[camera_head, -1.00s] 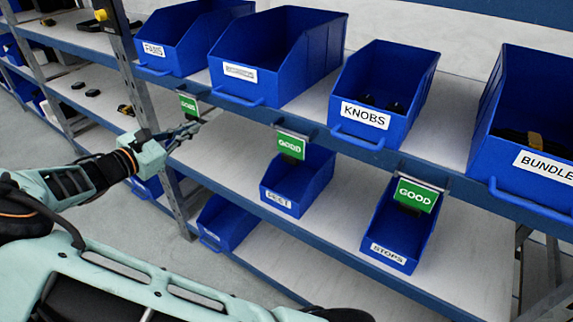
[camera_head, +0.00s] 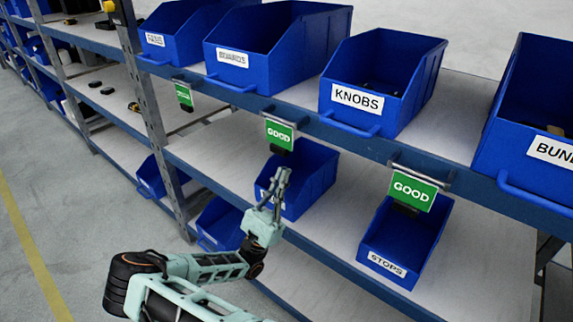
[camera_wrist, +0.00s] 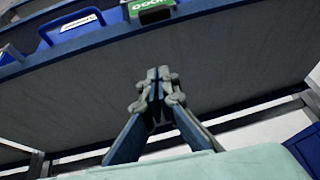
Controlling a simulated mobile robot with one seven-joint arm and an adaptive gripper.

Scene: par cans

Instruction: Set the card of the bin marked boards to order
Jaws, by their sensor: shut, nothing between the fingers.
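The bin marked boards (camera_head: 255,88) is a blue open bin on the upper shelf; its small label is hard to read. A green card reading GOOD (camera_head: 280,133) hangs in a holder on the shelf edge below and slightly right of that label. The card's lower part also shows at the top of the wrist view (camera_wrist: 150,4). My gripper (camera_head: 281,172) is shut and empty, fingers pointing up, just below the card in the head view. In the wrist view the closed fingertips (camera_wrist: 158,76) appear below the card, with a gap between them.
Similar green cards hang left (camera_head: 184,95) and right (camera_head: 413,190) along the shelf edge. The KNOBS bin (camera_head: 400,100) stands to the right above. A lower blue bin (camera_head: 318,180) is behind my gripper, and the STOPS bin (camera_head: 400,245) is to the right. A shelf post (camera_head: 145,90) stands left.

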